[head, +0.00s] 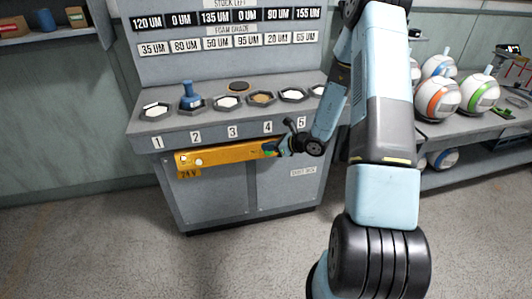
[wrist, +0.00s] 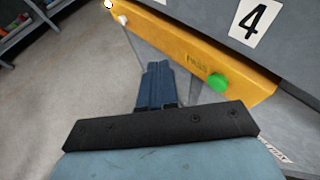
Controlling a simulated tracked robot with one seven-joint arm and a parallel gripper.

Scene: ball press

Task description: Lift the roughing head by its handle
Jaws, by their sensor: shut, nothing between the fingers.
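A blue piece with an upright handle (head: 190,95), which looks like the roughing head, stands on the pad at station 2 of the grey bench in the head view. It does not show in the wrist view. My gripper (head: 275,150) is in front of the bench by the right end of the yellow bar, well to the right of the blue piece and lower. In the wrist view my gripper (wrist: 158,68) has its blue fingers together and empty, beside the yellow bar (wrist: 185,50). A green button (wrist: 218,82) on the bar is just right of the fingertips.
Several dark-rimmed pads with pale discs, such as the one at station 1 (head: 155,110), line the bench top. A sign board (head: 225,30) stands behind them. Balls (head: 437,97) sit on a rack at the right. Open floor (head: 120,240) lies in front.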

